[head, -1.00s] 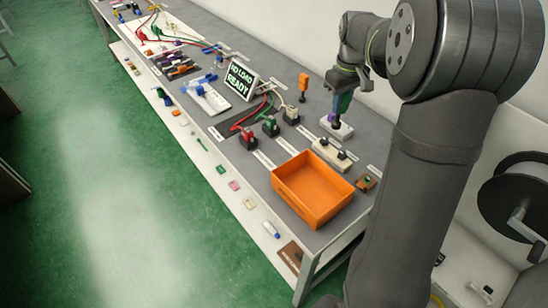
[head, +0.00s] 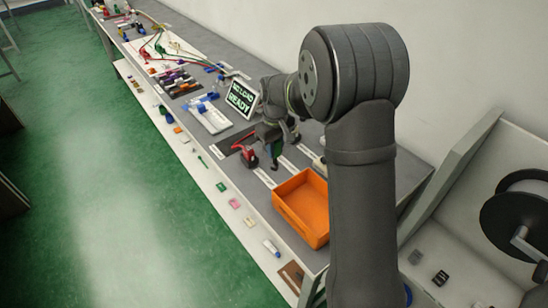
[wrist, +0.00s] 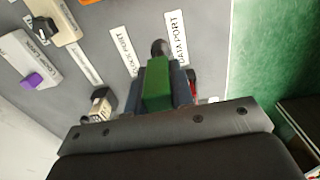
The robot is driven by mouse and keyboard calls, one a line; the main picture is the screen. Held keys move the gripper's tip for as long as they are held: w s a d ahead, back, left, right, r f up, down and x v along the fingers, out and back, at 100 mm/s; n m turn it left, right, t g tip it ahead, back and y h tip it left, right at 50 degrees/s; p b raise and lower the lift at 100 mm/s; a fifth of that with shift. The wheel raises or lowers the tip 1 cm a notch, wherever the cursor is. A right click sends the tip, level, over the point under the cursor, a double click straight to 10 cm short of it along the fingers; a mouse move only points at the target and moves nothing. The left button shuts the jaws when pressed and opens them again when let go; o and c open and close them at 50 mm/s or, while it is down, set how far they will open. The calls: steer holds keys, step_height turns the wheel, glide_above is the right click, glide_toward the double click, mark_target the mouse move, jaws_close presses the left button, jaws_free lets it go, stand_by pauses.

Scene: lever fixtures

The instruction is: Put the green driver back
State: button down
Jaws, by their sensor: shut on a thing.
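My gripper (wrist: 158,92) is shut on the green driver (wrist: 157,83). In the wrist view its green block-shaped body shows between the jaws, and a dark rounded piece shows just beyond it; I cannot tell whether that piece belongs to the driver. In the head view the gripper (head: 275,136) is low over the bench, left of the orange bin, with the green driver (head: 277,149) beneath it. I cannot tell whether the driver touches anything. No empty holder for it can be made out.
The orange bin (head: 303,207) stands close to the right of the gripper. A red plug (head: 249,157) is just left of it. The lit sign (head: 241,97) stands behind left. In the wrist view a purple-knobbed block (wrist: 35,78) and a black-and-white plug (wrist: 100,104) lie left.

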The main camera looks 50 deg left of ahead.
steer(key=shift+s+a+f, duration=0.15)
steer(key=shift+a, duration=0.05)
steer(key=shift+f, duration=1.95)
steer(key=shift+f, duration=0.15)
steer(key=c, duration=1.3)
jaws_free()
steer(key=shift+o, duration=0.2)
step_height(320, 180, up, 12)
steer(key=shift+r, duration=0.2)
steer(key=shift+f, duration=0.15)
glide_above(274, 164)
steer(key=shift+w+a+f, duration=0.1)
steer(key=shift+a+f, duration=0.05)
steer(key=shift+f, duration=1.85)
steer(key=shift+w+a+f, duration=0.1)
steer(key=shift+f, duration=1.85)
